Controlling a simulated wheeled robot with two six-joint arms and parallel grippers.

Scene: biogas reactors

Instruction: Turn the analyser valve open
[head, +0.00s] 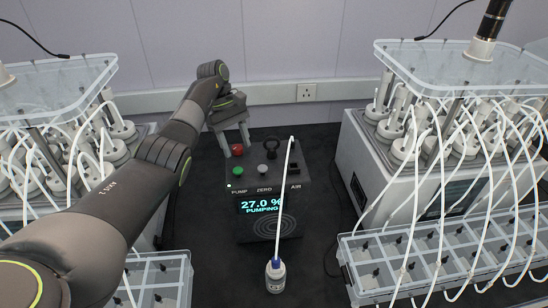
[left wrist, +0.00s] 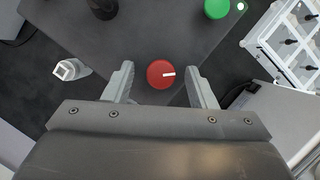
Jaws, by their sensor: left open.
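The analyser is a dark box (head: 240,185) with a screen reading "27.0 %" and "PUMPING". On its top, near the back left, is a round red knob (head: 237,149), apparently the valve. In the left wrist view the red knob (left wrist: 156,80) has a white mark pointing right. My left gripper (head: 236,145) is open over the box's back left corner. In the left wrist view its two fingers (left wrist: 160,68) stand on either side of the knob, with a gap on both sides. Whether the fingertips are down at knob height is hard to tell. My right gripper is out of view.
A green button (head: 239,171), a pale button (head: 263,169) and a black knob (head: 272,148) share the box top. A white tube (head: 285,195) rises from a small bottle (head: 275,277) in front. Reactor racks with hanging tubes flank the box, the right one (head: 430,60) close by.

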